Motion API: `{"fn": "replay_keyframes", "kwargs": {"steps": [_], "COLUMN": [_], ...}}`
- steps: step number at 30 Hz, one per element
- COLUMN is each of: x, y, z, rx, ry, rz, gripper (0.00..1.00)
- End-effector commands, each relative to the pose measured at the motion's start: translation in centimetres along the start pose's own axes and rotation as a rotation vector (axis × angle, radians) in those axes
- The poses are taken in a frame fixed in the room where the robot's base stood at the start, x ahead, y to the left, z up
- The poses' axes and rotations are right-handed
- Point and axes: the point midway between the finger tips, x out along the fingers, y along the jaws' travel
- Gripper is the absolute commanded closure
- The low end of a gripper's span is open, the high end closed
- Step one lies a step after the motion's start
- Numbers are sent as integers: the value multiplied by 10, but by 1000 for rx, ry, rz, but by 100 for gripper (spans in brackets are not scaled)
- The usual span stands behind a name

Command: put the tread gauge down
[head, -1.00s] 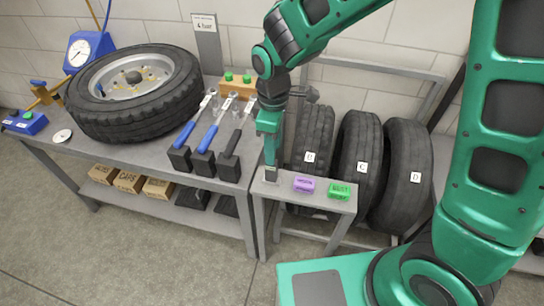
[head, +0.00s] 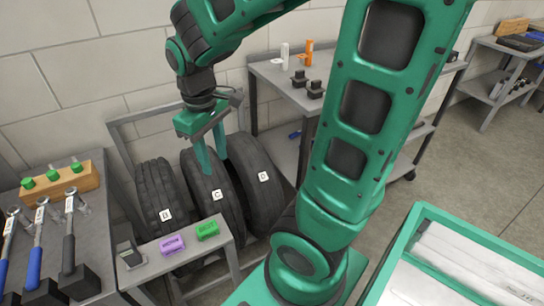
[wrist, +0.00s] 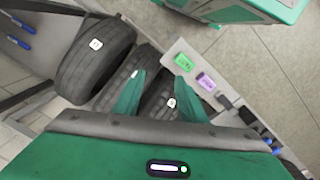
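A small dark grey block-like item (head: 130,256), which looks like the tread gauge, rests on the left end of the narrow grey shelf (head: 180,262). It also shows as a dark shape in the wrist view (wrist: 224,101). My gripper (head: 214,165) is open, with its two green fingers apart and nothing between them. It hangs above and behind the shelf, in front of the tires marked C (head: 213,185) and D (head: 258,183). The wrist view shows the open fingers (wrist: 158,75) over the tires, apart from the shelf items.
A purple block (head: 172,244) and a green block (head: 207,230) sit on the shelf beside the dark item. Tire B (head: 155,190) stands in the rack. A bench with wrenches (head: 70,235) is at left. A white-topped green-edged surface (head: 450,265) is at lower right.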

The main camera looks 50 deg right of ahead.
Motion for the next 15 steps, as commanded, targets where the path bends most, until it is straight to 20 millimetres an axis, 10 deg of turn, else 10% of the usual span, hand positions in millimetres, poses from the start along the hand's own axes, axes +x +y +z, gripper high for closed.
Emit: {"fn": "replay_keyframes", "kwargs": {"steps": [7, 15], "x": [-13, -13], "y": [55, 59], "z": [111, 156], "rx": [541, 763], "ry": [-7, -15], "rz": [-30, -51], "gripper": [62, 62]}}
